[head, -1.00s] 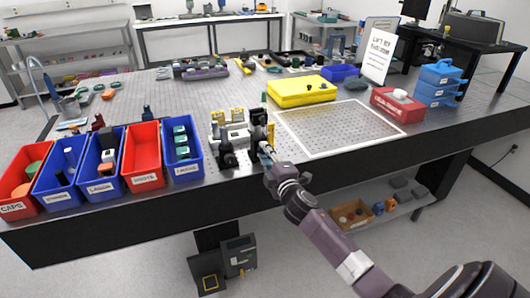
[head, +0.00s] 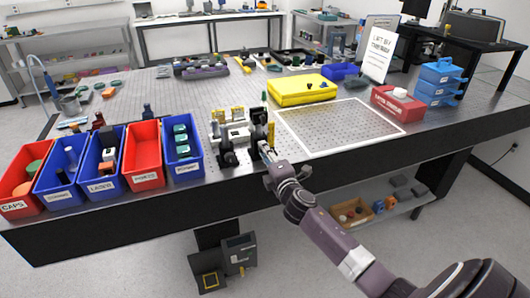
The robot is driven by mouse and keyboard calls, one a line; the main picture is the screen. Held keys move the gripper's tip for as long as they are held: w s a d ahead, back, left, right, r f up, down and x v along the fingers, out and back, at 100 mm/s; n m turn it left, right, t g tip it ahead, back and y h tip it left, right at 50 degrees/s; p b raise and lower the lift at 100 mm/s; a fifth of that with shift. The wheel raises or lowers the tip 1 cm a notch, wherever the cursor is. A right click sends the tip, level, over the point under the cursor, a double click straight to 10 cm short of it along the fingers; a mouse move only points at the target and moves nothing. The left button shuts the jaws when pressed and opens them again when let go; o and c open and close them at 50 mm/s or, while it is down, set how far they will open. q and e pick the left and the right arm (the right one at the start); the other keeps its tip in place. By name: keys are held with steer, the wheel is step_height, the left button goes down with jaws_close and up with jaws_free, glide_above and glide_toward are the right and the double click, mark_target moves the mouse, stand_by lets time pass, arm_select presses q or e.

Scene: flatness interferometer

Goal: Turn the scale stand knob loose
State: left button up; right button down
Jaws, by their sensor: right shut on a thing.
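A black and white instrument (head: 235,133) with yellow parts on top stands near the front edge of the table, right of the bins. My right gripper (head: 264,149) comes in from the lower right and is at the front right side of this instrument. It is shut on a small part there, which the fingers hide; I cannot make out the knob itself. Which part of the instrument is the scale stand cannot be told at this size. My left gripper does not show.
Red and blue bins, one a blue bin (head: 183,170), line the front left. A yellow case (head: 302,90), a white-outlined area (head: 340,127), a red box (head: 398,104) and blue stacked drawers (head: 440,82) are to the right. The outlined area is clear.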

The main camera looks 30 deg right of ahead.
steer(key=shift+f, duration=0.1)
steer(key=c, duration=1.7)
jaws_free()
steer(key=shift+o, duration=0.2)
steer(key=shift+s, duration=0.15)
steer(key=v, duration=1.1)
steer(key=shift+s+a, duration=0.15)
steer(key=shift+s, duration=0.2)
